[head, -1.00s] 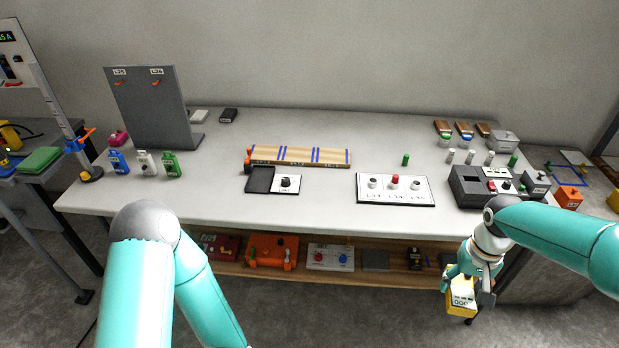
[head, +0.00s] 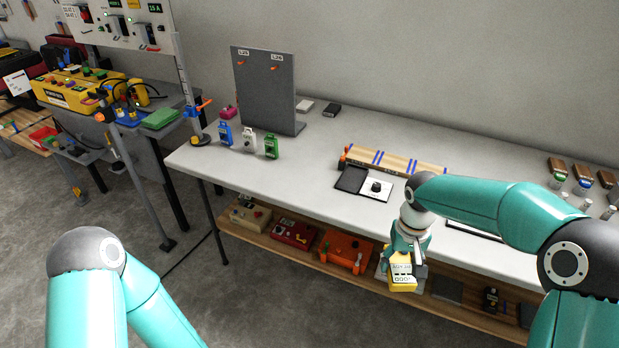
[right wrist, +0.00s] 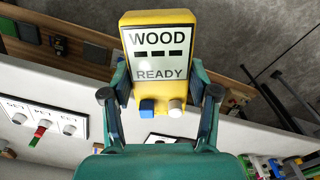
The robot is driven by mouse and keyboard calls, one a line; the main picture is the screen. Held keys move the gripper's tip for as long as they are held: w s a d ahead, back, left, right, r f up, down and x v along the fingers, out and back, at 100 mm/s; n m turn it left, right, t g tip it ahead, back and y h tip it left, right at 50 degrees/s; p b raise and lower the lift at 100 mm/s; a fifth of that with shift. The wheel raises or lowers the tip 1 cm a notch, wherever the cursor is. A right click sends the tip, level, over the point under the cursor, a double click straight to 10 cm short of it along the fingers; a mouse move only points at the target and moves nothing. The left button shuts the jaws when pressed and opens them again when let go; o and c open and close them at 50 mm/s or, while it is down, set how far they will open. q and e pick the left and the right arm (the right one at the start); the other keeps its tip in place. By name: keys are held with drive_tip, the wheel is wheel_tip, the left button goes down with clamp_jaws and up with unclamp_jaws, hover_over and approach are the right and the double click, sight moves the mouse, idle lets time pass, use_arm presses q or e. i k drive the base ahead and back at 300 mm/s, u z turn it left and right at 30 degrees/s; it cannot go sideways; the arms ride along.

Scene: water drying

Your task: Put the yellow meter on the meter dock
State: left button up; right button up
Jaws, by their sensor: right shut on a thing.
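The yellow meter (head: 402,280) hangs in my right gripper (head: 408,252), in front of the bench's front edge and near the lower shelf. In the right wrist view, the yellow meter (right wrist: 191,18) lies between the two fingers of my right gripper (right wrist: 162,100). Its display reads WOOD and READY, with a blue and a white knob below. My left arm shows at lower left, but its gripper is out of frame. A dark shallow tray (head: 351,178) beside a white knob panel lies on the bench; I cannot tell whether it is the meter dock.
A grey upright board (head: 265,95) stands on the bench (head: 300,170), with blue, white and green meters before it. A wooden strip (head: 395,160) lies behind the dark tray. The lower shelf (head: 285,246) holds several boxes. A side table at left carries a yellow box (head: 75,88).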

sight(352, 178)
drive_tip(key=u, duration=0.3)
drive_tip(key=i, duration=1.7)
